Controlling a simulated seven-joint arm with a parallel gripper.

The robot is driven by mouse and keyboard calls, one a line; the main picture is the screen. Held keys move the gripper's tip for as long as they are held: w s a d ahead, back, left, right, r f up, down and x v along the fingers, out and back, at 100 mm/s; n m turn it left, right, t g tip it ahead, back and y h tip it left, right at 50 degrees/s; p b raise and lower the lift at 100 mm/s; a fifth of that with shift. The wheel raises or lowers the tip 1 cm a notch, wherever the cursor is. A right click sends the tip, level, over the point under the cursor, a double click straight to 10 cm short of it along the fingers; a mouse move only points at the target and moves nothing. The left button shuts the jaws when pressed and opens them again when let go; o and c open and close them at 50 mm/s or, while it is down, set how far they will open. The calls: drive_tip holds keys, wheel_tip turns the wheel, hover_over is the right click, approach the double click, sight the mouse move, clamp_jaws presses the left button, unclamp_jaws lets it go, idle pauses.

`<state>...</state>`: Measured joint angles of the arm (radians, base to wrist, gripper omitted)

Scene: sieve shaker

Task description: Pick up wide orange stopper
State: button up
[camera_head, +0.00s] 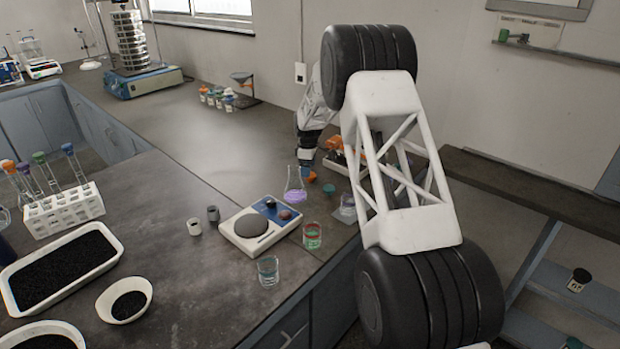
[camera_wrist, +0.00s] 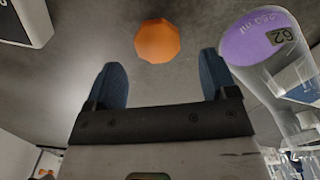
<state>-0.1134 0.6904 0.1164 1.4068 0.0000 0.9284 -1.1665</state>
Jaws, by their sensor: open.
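The wide orange stopper (camera_wrist: 158,41) lies on the dark bench top, many-sided from above. In the wrist view it sits just beyond my fingertips, close to the middle of the gap between them. In the head view my gripper (camera_head: 308,172) is small and partly hidden by my own arm.
A flask with purple liquid (camera_wrist: 262,40) stands close to the right finger; it also shows in the head view (camera_head: 295,192). A balance (camera_head: 262,228), a glass with red and green contents (camera_head: 312,236) and a clear beaker (camera_head: 268,271) stand nearer. Open bench lies left of the flask.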

drive_tip(key=shift+f, duration=2.15)
drive_tip(key=c, duration=1)
drive_tip(key=shift+r, duration=5)
drive_tip(key=s+a+r, duration=0.6)
drive_tip(key=s+r, duration=0.2)
drive_tip(key=s, duration=0.2)
drive_tip(key=shift+r, duration=0.25)
